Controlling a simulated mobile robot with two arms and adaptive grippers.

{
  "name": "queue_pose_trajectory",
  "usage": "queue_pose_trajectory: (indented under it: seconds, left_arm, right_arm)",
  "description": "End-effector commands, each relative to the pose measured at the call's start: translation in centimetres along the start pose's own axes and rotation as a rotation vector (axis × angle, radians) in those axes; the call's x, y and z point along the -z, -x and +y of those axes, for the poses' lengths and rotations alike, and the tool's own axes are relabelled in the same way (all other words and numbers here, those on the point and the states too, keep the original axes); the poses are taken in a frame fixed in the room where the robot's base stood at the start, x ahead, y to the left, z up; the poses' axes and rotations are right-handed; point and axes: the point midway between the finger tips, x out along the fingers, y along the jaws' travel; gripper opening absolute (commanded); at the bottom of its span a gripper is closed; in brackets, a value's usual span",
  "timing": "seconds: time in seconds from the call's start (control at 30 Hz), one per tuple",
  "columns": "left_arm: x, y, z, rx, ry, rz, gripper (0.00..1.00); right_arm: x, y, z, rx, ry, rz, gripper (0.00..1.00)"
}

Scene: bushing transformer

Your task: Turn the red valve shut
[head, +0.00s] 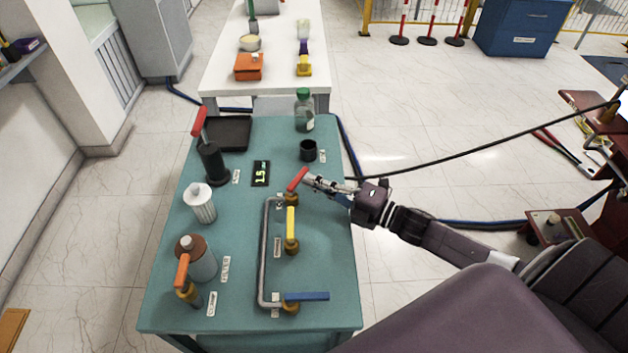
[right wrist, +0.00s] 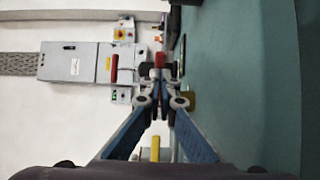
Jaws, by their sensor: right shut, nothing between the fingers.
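The red valve handle (head: 298,179) sits on a brass valve body (head: 292,198) at the upper end of a grey pipe on the teal table. The handle slants up and to the right in the head view. My right gripper (head: 308,178) reaches in from the right with its shut, empty fingertips right beside the handle. In the right wrist view the fingers (right wrist: 160,80) are together, with the red handle (right wrist: 160,60) just past their tips. I cannot tell if they touch it. My left gripper is not in view.
A yellow-handled valve (head: 291,222) and a blue-handled valve (head: 307,296) share the pipe (head: 263,250). A black cup (head: 308,150), a green-capped bottle (head: 304,112) and a small display (head: 261,173) stand near. Filters and a black pump line the table's left side.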

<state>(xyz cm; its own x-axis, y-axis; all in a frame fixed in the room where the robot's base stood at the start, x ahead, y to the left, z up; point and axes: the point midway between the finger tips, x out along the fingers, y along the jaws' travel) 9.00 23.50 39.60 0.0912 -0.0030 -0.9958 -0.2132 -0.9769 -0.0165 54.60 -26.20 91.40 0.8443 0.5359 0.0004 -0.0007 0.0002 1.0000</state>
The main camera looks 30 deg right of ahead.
Motion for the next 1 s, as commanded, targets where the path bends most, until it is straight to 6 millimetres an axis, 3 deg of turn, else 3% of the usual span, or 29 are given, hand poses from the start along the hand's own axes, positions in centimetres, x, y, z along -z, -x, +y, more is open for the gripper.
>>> queue_pose_trajectory:
  seconds: [0.33,1.0]
  left_arm:
    - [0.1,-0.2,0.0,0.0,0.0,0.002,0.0]
    - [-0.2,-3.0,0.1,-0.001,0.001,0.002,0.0]
  right_arm:
    - [0.0,0.0,-0.1,0.001,0.0,0.005,0.0]
    - [-0.6,-0.6,-0.3,0.0,0.002,0.123,0.0]
